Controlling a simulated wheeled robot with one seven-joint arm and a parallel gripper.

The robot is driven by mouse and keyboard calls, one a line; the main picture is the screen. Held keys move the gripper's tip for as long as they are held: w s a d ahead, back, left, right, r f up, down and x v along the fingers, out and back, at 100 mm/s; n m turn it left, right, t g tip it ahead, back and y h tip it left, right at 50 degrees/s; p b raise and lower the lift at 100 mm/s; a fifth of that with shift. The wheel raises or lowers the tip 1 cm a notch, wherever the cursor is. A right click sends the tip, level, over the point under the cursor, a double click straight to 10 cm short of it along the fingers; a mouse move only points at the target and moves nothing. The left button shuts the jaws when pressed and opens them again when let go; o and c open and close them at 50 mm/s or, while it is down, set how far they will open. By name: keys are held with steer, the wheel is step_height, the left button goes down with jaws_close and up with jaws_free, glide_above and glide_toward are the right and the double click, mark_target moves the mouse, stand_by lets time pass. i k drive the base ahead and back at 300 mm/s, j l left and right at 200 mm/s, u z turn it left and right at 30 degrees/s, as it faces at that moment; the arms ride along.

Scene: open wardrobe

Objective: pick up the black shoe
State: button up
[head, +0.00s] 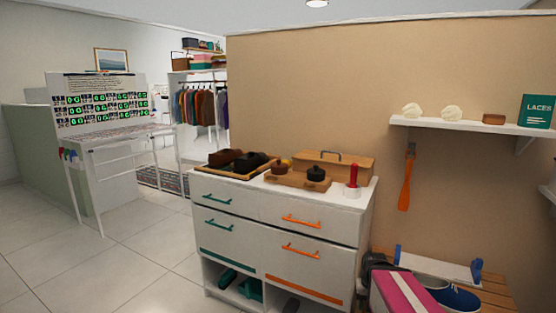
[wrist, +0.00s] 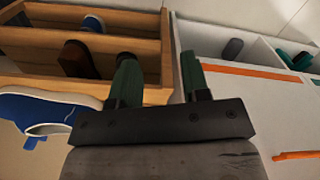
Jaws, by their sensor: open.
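A black shoe (head: 250,162) lies beside a brown shoe (head: 223,157) in a shallow tray on top of the white dresser (head: 330,212) in the head view. I cannot make out the black shoe in the wrist view. My gripper (wrist: 157,65) is in the wrist view, with two green fingers spread apart and nothing between them. It faces the wooden rack (wrist: 150,22) and the dresser's side, away from the tray. I cannot clearly make out my gripper in the head view.
The dresser top also holds a wooden board, a wooden box (head: 335,163) and a red-handled item (head: 352,180). A blue shoe (head: 456,299) and pink box (head: 408,292) are at lower right. The wrist view shows a dark brown shoe (wrist: 77,57) in the rack. Floor at left is clear.

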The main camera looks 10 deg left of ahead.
mark_target(246, 163)
steer(key=i+j+z, duration=0.1)
steer(key=j+z, duration=0.2)
steer(key=j, duration=0.9)
steer(key=j+z, duration=0.35)
steer(key=j, duration=0.85)
